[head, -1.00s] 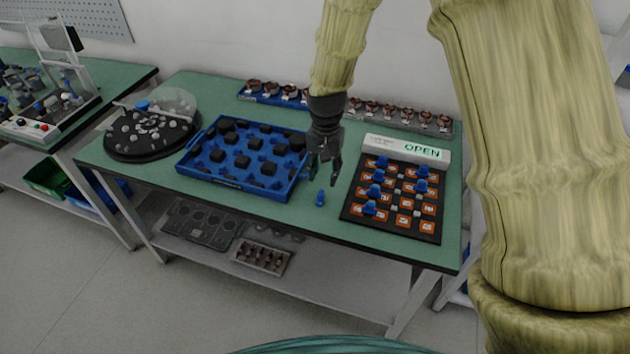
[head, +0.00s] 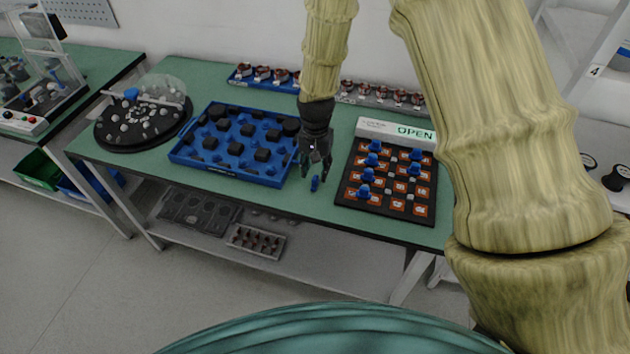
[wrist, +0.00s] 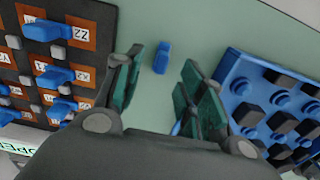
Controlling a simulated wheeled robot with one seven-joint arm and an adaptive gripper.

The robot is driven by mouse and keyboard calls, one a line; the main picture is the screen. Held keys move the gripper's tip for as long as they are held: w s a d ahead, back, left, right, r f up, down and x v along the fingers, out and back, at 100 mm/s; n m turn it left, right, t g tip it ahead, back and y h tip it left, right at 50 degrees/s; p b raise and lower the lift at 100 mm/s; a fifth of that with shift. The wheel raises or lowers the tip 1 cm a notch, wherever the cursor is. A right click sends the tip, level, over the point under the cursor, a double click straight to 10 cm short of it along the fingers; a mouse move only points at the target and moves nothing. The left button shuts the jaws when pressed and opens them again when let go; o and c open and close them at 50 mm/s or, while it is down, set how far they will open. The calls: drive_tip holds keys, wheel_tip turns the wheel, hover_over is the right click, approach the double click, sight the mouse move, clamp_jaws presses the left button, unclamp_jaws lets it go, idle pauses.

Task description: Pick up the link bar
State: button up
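A small blue piece, which I take to be the link bar (head: 315,183), stands on the green table between the blue tray and the dark board. It also shows in the wrist view (wrist: 161,57), ahead of and between the fingers. My gripper (head: 314,172) points down just above and behind it. In the wrist view my gripper (wrist: 158,85) is open, with its green-padded fingers apart and nothing between the pads. Whether the fingertips reach down around the piece cannot be told.
The blue tray (head: 232,174) with black blocks lies left of my gripper. A dark board (head: 385,208) with orange squares and several blue pieces lies right, under an "OPEN" sign (head: 412,132). A round black disc (head: 112,142) stands far left. Racks of copper-coloured parts line the back.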

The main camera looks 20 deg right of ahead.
sight(315, 178)
drive_tip(key=shift+a+f+p, duration=0.1)
drive_tip(key=shift+f+p, duration=0.85)
drive_tip(key=shift+f, duration=1.3)
clamp_jaws()
